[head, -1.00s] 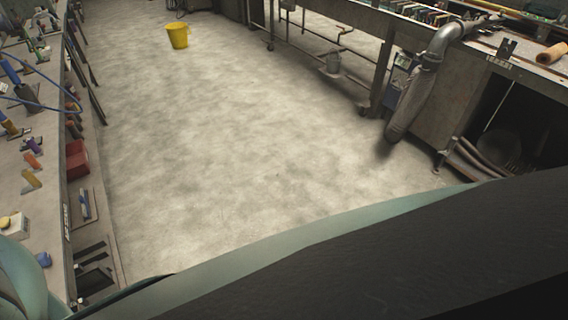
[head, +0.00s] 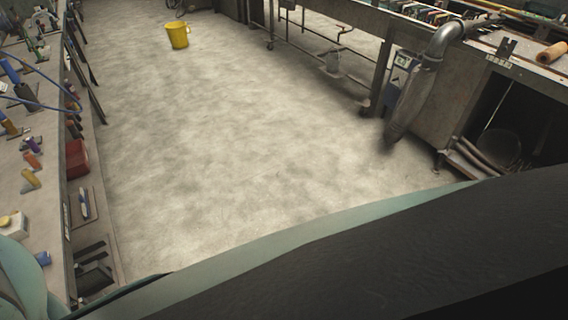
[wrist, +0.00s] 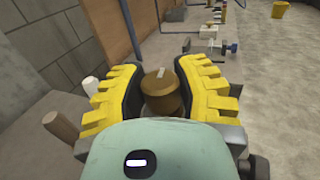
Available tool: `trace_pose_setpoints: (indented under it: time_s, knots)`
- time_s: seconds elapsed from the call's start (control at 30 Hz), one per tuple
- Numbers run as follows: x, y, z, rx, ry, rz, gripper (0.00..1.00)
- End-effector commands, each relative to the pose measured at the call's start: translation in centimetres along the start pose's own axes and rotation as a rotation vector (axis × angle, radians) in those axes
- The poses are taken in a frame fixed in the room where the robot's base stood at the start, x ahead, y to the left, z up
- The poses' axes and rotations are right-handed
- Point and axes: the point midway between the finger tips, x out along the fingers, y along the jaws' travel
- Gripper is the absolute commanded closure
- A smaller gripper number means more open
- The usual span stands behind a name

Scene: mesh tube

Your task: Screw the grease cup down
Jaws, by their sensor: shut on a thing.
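In the wrist view my gripper (wrist: 161,90) has yellow ribbed fingers with dark inner pads, one on each side of a round brown, brass-like cup (wrist: 160,97). I take this to be the grease cup. The fingers are shut on it, and its top shows between them with a small pale mark. The cup's lower part and whatever it sits on are hidden behind the fingers and the gripper body. In the head view neither the cup nor the gripper's fingers can be seen.
A workbench (head: 50,170) with several tools and small parts runs along the left of the head view. A yellow bucket (head: 178,35) stands on the open floor. A metal bench with a pipe (head: 412,95) is at the right. A block wall (wrist: 45,50) is at left in the wrist view.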

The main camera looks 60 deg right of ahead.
Motion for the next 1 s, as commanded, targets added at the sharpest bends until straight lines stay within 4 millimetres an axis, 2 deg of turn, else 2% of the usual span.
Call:
trace_pose_setpoints:
  time_s: [0.37,0.4,0.6,0.67,1.0]
  knots:
    - [0.01,-0.02,0.05,0.0,-0.002,-0.005,1.0]
    - [0.01,-0.02,0.05,0.0,-0.002,-0.005,0.62]
    - [-0.01,-0.01,0.02,0.0,-0.001,-0.004,0.41]
    - [-0.01,0.0,0.01,0.0,-0.001,-0.004,0.35]
    - [-0.47,0.04,-0.01,0.0,0.0,-0.002,0.35]
